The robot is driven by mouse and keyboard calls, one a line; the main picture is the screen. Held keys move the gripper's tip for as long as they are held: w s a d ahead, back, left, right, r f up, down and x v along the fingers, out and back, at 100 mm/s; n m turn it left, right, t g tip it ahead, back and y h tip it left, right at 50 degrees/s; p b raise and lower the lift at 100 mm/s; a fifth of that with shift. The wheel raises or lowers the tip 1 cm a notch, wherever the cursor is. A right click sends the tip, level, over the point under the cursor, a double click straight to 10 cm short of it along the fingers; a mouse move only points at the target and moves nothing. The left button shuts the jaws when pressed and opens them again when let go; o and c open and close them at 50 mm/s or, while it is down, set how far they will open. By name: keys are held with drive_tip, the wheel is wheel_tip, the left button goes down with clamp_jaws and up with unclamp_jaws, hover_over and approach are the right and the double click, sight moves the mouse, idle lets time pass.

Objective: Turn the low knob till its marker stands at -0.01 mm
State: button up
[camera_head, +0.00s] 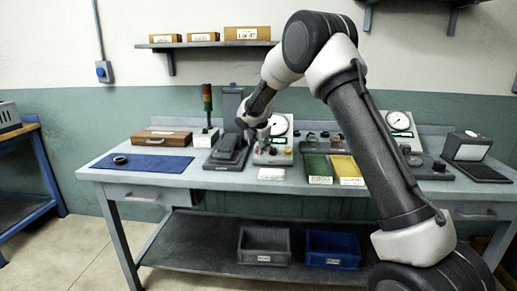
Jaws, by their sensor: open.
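A small grey control box (272,158) with coloured buttons or lamps stands on the bench, in front of a round white dial gauge (279,124). The low knob and its marker cannot be made out in this view; they are too small or hidden by my wrist. My gripper (263,141) is small and dark here, just above the left part of the control box. It is open. I cannot tell whether its fingers are around a knob or touching anything.
Green (317,165) and yellow (346,167) bins and a second dial gauge (399,120) are on the right. A blue mat (110,172) lies left.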

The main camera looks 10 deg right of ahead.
drive_tip(key=shift+x, duration=1.35)
clamp_jaws()
